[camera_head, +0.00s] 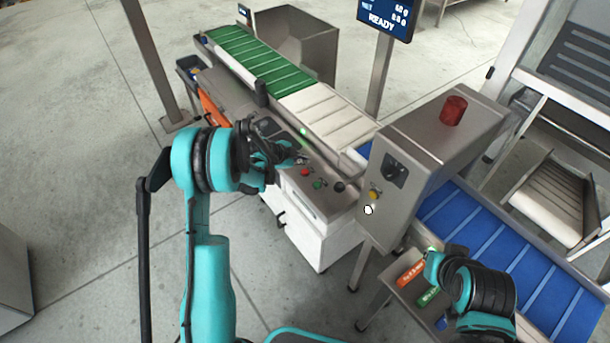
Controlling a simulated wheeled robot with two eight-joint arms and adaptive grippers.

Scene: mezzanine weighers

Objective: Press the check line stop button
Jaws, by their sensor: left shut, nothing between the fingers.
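A small red button (305,172) sits on the sloped control panel (325,203) of the white cabinet, beside a green button (317,184) and a black knob (339,187). No label on the red button is readable. My left gripper (294,157) is shut and empty, with its tip just above and behind the red button in the picture. I cannot tell whether it touches the panel. My right arm's end (440,266) shows at the lower right by the blue conveyor; its fingers are not clear.
A steel housing (408,170) with a red beacon (453,110) and a yellow button (375,195) stands right of the panel. Green (258,62), white and blue (500,250) belts run along behind. A screen (386,16) reads READY.

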